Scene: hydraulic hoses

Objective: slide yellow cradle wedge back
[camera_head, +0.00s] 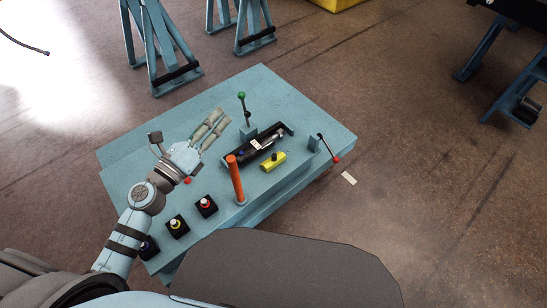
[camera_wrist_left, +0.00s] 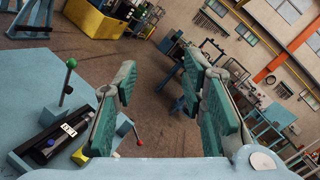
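The yellow cradle wedge (camera_head: 273,161) lies on the blue bench top beside the near side of a dark cradle (camera_head: 243,150). It carries a small dark knob. In the left wrist view only a small part of the wedge (camera_wrist_left: 79,157) shows, low at left behind a finger. My left gripper (camera_head: 220,121) is above the bench, to the left of the cradle and apart from the wedge. Its fingers are spread with nothing between them, as the left wrist view (camera_wrist_left: 160,72) also shows. My right gripper is not in view.
An orange post (camera_head: 236,180) stands near the wedge. A green-knobbed lever (camera_head: 243,108) rises behind the cradle, and a red-knobbed lever (camera_head: 328,147) is at the right edge. Red (camera_head: 206,206) and yellow (camera_head: 177,226) push buttons sit at the front left. The bench's back left is clear.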

